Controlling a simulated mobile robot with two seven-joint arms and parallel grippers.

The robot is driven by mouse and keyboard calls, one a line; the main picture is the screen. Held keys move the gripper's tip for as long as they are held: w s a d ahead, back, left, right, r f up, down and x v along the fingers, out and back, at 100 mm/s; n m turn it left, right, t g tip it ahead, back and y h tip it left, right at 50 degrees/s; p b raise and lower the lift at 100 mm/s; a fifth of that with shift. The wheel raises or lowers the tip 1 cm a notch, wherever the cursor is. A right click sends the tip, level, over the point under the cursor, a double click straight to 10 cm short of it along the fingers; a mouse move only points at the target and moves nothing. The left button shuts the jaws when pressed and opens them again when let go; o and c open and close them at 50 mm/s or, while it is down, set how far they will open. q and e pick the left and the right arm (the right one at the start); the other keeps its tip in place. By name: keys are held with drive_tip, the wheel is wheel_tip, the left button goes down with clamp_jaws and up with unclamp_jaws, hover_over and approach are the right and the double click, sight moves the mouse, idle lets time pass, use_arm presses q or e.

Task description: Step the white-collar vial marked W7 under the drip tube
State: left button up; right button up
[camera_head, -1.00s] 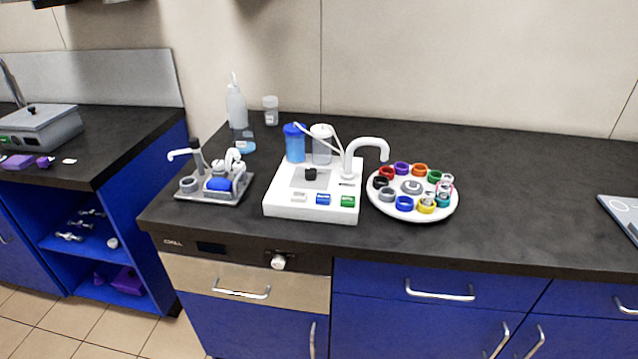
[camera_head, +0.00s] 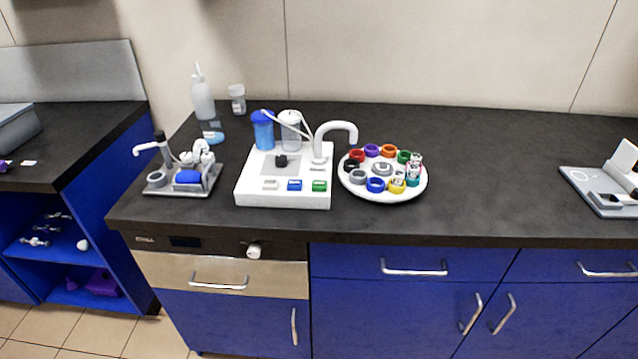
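A round white carousel (camera_head: 383,192) stands on the dark counter and bears a ring of vials with coloured collars. A white-collared vial (camera_head: 415,158) seems to sit at its right back side; the mark W7 is too small to read. The white drip tube (camera_head: 340,127) arches from the bioreactor base (camera_head: 283,200) and ends over the left back part of the carousel, near the red collar (camera_head: 356,155). The base has white (camera_head: 270,185), blue (camera_head: 294,185) and green (camera_head: 319,185) buttons and a black knob (camera_head: 281,161). Neither gripper is in view.
A small grey stand with a blue part (camera_head: 187,177), a squeeze bottle (camera_head: 202,95) and a lidded cup (camera_head: 237,98) are on the left. A grey device (camera_head: 600,190) is at the far right. The counter between carousel and device is clear.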

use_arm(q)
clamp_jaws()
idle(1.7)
